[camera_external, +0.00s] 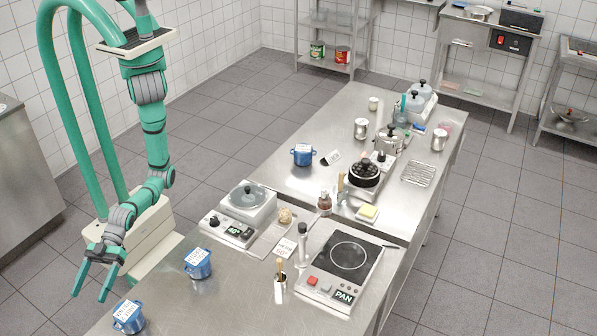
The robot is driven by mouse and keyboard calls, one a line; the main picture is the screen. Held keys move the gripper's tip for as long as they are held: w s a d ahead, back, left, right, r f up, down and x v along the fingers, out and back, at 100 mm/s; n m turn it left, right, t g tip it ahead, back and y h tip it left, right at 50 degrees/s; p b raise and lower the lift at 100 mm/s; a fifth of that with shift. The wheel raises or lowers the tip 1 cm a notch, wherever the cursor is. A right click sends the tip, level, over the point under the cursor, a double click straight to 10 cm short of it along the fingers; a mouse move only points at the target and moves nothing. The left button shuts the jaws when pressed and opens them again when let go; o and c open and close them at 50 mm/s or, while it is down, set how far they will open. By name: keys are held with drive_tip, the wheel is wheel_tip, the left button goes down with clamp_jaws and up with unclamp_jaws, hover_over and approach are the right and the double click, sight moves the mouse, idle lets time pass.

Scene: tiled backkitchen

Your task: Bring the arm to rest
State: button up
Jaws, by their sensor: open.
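My gripper (95,281) hangs at the lower left of the external view, its two teal fingers spread apart with nothing between them. It points down, to the left of the steel counter. A second labelled blue pot (198,264) stands farther right.
Shelves stand along the back wall. Tiled floor (215,130) between my arm and the counter is clear.

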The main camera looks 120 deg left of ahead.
drive_tip(key=w+a+f+n+t+y, duration=0.2)
drive_tip(key=a+n+t, duration=0.15)
drive_tip(key=a, duration=0.75)
drive_tip(key=w+a+f+n+t+y, duration=0.2)
drive_tip(key=a+n+y, duration=0.15)
drive_tip(key=a, duration=0.65)
drive_tip(key=w+a+f+n+t+y, duration=0.1)
drive_tip(key=w+a+n+t, duration=0.2)
drive_tip(key=a, duration=0.8)
drive_tip(key=s+a+r+n+y, duration=0.1)
drive_tip(key=s+a+r+y, duration=0.1)
drive_tip(key=a, duration=0.5)
drive_tip(key=s+a+r+n+t+y, duration=0.1)
drive_tip(key=s+a+r+n+y, duration=0.1)
drive_tip(key=a, duration=0.5)
drive_tip(key=s+a+r+n+y, duration=0.2)
drive_tip(key=s+a+y, duration=0.1)
drive_tip(key=a, duration=0.4)
drive_tip(key=shift+s+a+t+y, duration=0.35)
drive_tip(key=shift+s+a, duration=0.05)
drive_tip(key=shift+s, duration=0.3)
